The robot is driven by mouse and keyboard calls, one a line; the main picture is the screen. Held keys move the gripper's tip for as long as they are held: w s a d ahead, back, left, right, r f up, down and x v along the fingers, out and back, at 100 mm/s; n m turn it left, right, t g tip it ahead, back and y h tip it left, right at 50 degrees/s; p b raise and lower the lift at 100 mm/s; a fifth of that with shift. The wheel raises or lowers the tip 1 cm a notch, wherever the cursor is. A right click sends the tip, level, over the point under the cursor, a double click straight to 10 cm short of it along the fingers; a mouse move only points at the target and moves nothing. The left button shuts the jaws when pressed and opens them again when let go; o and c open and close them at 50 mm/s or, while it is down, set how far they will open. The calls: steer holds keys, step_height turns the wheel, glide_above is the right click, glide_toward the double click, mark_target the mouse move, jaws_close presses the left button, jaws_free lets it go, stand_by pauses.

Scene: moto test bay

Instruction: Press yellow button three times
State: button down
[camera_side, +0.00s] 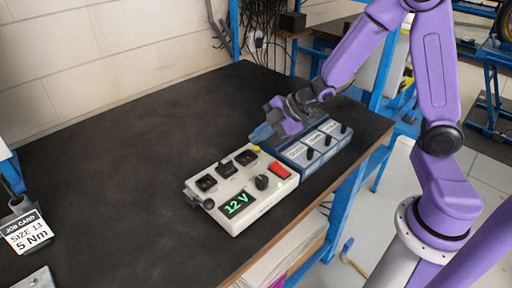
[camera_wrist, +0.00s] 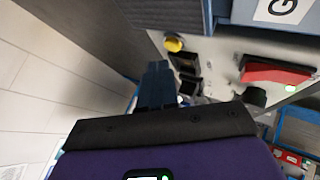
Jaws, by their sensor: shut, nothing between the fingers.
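The yellow button (camera_side: 256,148) sits at the back corner of a pale control box (camera_side: 222,190) on the dark bench. In the wrist view the yellow button (camera_wrist: 174,44) is a round cap beside a black rocker switch. My gripper (camera_side: 260,134) is shut and empty. In the side view its blue fingertips are close to the button, slightly behind and above it. No contact with the button is visible.
The box also carries black rocker switches (camera_side: 207,182), a red switch (camera_side: 279,170), a black knob (camera_side: 262,182) and a green "12 V" display (camera_side: 236,204). A blue box with toggle switches (camera_side: 311,154) stands directly beside it. The bench to the left (camera_side: 120,170) is mostly clear.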

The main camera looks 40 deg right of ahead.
mark_target(259, 149)
steer(key=shift+f, duration=0.15)
steer(key=shift+f, duration=0.3)
steer(key=shift+f, duration=0.4)
stand_by(0.9)
steer(key=shift+r, duration=0.85)
steer(key=shift+r, duration=0.1)
steer(key=shift+r, duration=2.4)
stand_by(1.0)
